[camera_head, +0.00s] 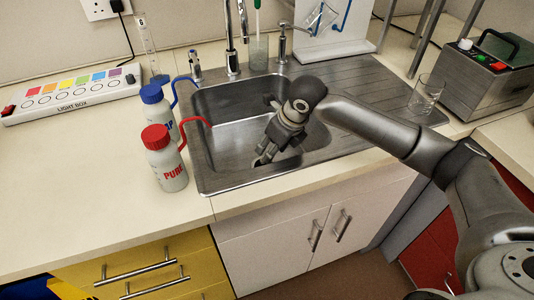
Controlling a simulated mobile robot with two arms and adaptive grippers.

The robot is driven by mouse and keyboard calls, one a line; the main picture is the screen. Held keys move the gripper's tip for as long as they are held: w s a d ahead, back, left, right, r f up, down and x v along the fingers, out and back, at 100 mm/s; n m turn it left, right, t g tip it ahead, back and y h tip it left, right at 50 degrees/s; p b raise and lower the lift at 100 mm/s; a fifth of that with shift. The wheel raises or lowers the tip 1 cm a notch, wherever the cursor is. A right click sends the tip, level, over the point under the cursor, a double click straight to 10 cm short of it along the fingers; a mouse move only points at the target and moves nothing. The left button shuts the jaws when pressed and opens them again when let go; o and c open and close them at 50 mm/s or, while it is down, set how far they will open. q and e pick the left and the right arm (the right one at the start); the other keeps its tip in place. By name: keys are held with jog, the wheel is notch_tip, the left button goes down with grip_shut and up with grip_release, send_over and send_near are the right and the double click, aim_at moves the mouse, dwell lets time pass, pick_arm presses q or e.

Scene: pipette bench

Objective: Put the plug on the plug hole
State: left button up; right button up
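The steel sink (203,160) is set in the worktop in the middle of the view. My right gripper (263,158) reaches down into the front part of its basin, fingers pointing down and slightly left. The fingertips are small and low in the basin, and I cannot tell whether they are apart or shut on something. I cannot make out the plug or the plug hole; my gripper and wrist cover part of the basin floor. My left gripper is not in view.
A red-capped bottle (167,169) and a blue-capped bottle (157,112) stand at the sink's left edge. The tap (232,45) rises behind the basin. The left worktop front is clear.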

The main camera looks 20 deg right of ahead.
jog(key=v, duration=0.5)
jog(key=shift+s+r, duration=0.1)
jog(key=shift+r, duration=0.05)
